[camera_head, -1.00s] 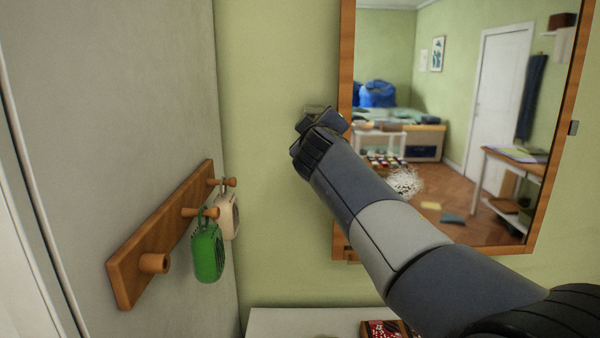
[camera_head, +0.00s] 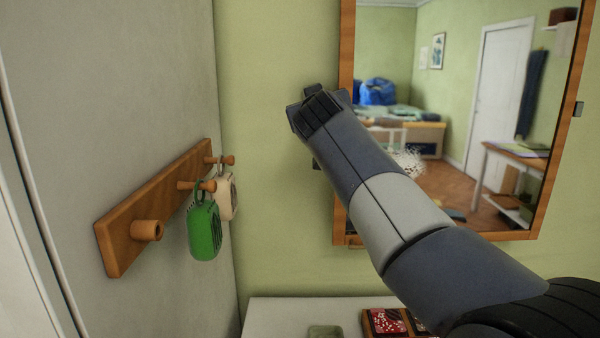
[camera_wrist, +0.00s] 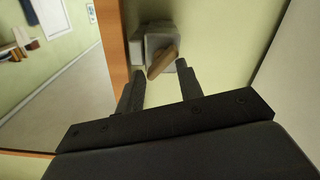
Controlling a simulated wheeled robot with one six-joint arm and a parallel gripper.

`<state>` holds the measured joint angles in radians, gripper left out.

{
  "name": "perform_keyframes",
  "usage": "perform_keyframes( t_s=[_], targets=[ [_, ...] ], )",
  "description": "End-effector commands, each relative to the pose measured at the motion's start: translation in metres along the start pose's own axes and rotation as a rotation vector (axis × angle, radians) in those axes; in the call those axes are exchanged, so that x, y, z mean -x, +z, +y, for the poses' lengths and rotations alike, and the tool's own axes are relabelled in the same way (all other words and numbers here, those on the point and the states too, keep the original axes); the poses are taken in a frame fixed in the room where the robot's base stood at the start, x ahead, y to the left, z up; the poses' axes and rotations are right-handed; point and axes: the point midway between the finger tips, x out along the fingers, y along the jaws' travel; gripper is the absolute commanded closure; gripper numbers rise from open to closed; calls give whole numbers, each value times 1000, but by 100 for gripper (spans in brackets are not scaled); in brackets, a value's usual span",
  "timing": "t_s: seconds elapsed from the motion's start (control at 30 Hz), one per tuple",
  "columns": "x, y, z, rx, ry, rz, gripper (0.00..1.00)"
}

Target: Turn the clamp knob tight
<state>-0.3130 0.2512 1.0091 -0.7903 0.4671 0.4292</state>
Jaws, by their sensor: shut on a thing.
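The clamp shows in the wrist view as a grey block (camera_wrist: 158,38) at the mirror's wooden frame. Its knob (camera_wrist: 163,60) is a brown, wing-like bar lying tilted. My gripper (camera_wrist: 160,70) has its two dark fingers on either side of the knob and is shut on it. In the head view my gripper (camera_head: 317,108) is seen from behind, over the left side of the mirror frame (camera_head: 347,30). The knob is hidden there. A small dark piece (camera_head: 316,164) shows left of my arm; I cannot tell what it is.
A mirror (camera_head: 400,150) hangs on the green wall and reflects a room. A wooden peg rack (camera_head: 125,240) at the left holds a green tag (camera_head: 206,230) and a cream tag (camera_head: 228,196). A white surface (camera_head: 280,318) below carries a tray of red items (camera_head: 387,321).

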Motion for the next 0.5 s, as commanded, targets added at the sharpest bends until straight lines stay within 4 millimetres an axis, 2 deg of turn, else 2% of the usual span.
perform_keyframes(
  t_s=[0.03, 0.37, 0.43, 0.5],
  targets=[
    [-4, -11, 0, -17, -4, 39, 78],
    [-4, -9, 0, -291, -9, 39, 79],
    [-4, -8, 0, -356, -10, 38, 90],
    [-4, -9, 0, -419, -11, 38, 97]
  ],
)
